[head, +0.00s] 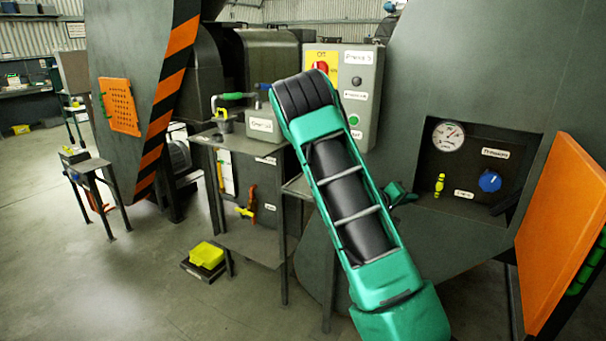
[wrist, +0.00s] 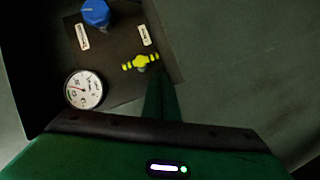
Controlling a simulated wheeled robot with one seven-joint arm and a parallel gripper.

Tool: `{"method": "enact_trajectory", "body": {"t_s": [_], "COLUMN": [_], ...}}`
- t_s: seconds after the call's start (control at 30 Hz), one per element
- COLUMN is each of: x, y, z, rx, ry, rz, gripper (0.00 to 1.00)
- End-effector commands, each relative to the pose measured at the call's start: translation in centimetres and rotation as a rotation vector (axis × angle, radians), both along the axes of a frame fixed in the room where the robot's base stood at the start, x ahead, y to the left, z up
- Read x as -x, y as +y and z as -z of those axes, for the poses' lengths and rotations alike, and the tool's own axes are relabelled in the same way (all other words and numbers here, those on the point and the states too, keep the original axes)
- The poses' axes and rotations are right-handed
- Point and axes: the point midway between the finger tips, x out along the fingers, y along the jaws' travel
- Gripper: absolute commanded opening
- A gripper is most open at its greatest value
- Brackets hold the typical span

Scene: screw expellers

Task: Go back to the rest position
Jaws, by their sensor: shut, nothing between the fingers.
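My green arm reaches up and across the middle of the head view. My gripper (head: 402,194) shows small and partly hidden behind the arm, in front of the dark machine at the right. In the wrist view its green fingers (wrist: 161,98) are together, with nothing seen between them. They point toward a recessed panel with a yellow valve handle (wrist: 141,62), a blue knob (wrist: 96,13) and a round gauge (wrist: 84,90). In the head view the gripper is left of the yellow handle (head: 439,185) and appears apart from it.
An orange door (head: 562,235) stands at the right of the panel. A control box (head: 345,88) with a red switch is behind my arm. Floor at the left is open.

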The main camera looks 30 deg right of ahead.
Motion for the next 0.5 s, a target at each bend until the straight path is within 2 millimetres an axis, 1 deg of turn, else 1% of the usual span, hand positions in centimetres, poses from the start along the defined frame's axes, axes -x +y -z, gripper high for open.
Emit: {"method": "enact_trajectory", "body": {"t_s": [0.17, 0.27, 0.37, 0.5], "x": [0.1, 0.8, 2.4, 5.2], "y": [0.0, 0.2, 0.9, 2.9], "z": [0.0, -0.1, -0.1, 0.2], "rx": [-0.003, -0.031, -0.099, -0.247], "ry": [-0.002, -0.017, -0.049, -0.104], "rz": [0.003, 0.023, 0.071, 0.153], "gripper": [0.0, 0.0, 0.0, 0.0]}}
